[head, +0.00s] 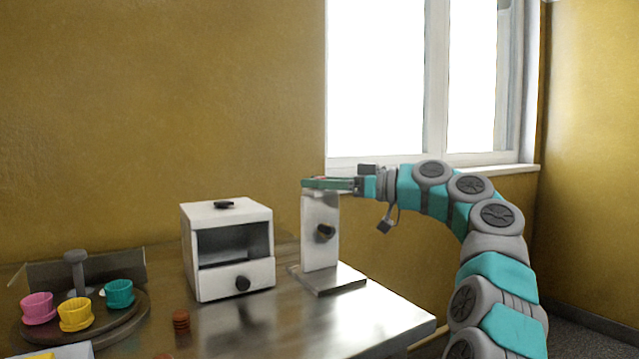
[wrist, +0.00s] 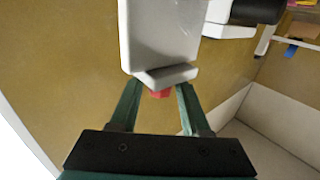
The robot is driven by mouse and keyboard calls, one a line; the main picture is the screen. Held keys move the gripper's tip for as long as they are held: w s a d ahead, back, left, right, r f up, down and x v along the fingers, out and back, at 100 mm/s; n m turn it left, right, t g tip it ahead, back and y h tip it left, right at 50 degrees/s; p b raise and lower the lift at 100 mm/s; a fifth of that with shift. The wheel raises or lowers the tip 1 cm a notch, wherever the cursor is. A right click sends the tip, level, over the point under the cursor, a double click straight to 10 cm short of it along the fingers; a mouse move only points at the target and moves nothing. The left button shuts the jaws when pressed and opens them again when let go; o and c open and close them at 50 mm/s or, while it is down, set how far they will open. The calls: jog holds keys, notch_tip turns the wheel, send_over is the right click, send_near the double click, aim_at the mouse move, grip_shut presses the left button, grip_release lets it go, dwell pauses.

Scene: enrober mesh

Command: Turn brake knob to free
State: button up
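A pale metal stand (head: 320,255) rises from a flat base near the table's right end. My gripper (head: 306,183) is level with the stand's top, reaching in from the right. In the wrist view my gripper (wrist: 160,88) has its two green fingers apart. A small red piece (wrist: 160,93) shows between them, partly hidden by a pale ledge (wrist: 166,75), with gaps visible on both sides.
A white box (head: 227,215) with an open front and a dark-knobbed drawer (head: 236,280) stands left of the stand. A round tray (head: 126,328) with pink, yellow and teal cups is at the far left. Brown discs (head: 181,321) lie in front. The table's front right is clear.

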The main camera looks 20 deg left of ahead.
jog(key=shift+o, duration=1.1)
jog(key=d+b, duration=0.1)
jog(key=d, duration=0.6)
jog(key=shift+s+d, duration=0.2)
jog(key=shift+d, duration=0.2)
